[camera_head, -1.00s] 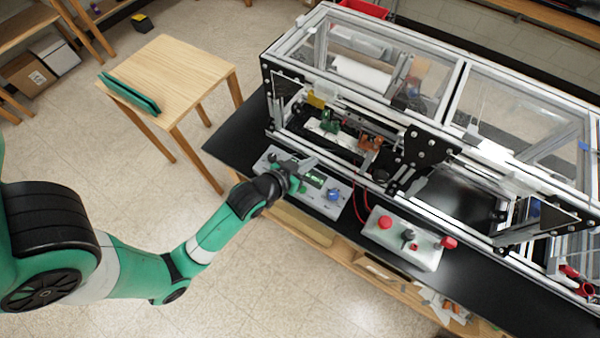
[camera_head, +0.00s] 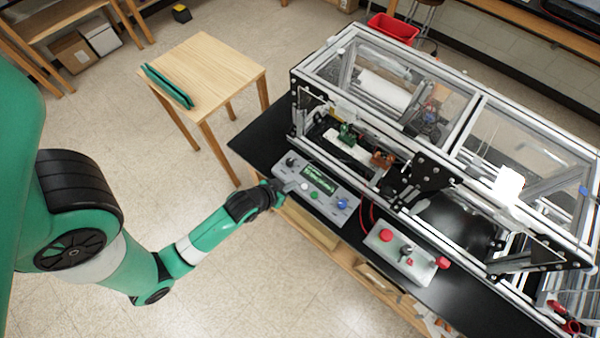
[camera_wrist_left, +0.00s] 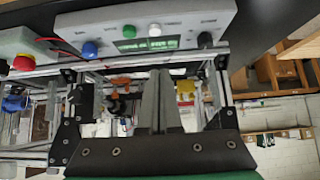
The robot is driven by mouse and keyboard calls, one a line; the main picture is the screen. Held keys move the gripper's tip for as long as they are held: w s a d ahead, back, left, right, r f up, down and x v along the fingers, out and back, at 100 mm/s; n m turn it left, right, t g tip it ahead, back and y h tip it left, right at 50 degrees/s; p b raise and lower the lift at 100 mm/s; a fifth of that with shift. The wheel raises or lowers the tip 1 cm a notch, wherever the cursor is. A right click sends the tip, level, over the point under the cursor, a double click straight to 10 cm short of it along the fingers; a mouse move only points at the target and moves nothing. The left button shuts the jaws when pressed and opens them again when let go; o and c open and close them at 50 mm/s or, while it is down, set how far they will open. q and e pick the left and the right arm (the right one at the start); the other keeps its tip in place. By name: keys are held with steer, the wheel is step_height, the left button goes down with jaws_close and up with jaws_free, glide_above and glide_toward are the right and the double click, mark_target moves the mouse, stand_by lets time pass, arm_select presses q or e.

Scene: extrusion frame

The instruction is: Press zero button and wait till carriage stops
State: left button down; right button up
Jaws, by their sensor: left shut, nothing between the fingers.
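The grey control panel (camera_head: 330,207) lies on the black bench top in front of the frame. It has a lit green display (camera_head: 318,178), a blue button (camera_head: 342,204), a green button (camera_head: 314,195), a white button (camera_head: 304,187) and a black knob (camera_head: 291,162). The labels are too small to read, so I cannot tell which button is zero. My left gripper (camera_head: 288,186) is shut and empty at the panel's near left edge. In the left wrist view its fingers (camera_wrist_left: 158,100) lie together, apart from the buttons. A black plate (camera_head: 430,178), possibly the carriage, sits at the frame's front.
A grey box (camera_head: 400,262) with red buttons stands right of the panel. The extrusion frame (camera_head: 470,155) rises behind both. A wooden table (camera_head: 205,75) with a green object (camera_head: 168,87) stands at the left. The floor between table and bench is clear.

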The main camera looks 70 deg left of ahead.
arm_select(q)
steer(key=b, duration=0.1)
glide_above(300, 190)
step_height(300, 190, down, 6)
steer(key=shift+w+a+r, duration=0.1)
steer(key=shift+w+r, duration=0.05)
steer(key=shift+r, duration=0.05)
step_height(300, 190, down, 3)
steer(key=shift+r+b, duration=0.2)
steer(key=shift+b, duration=0.2)
steer(key=shift+f, duration=0.4)
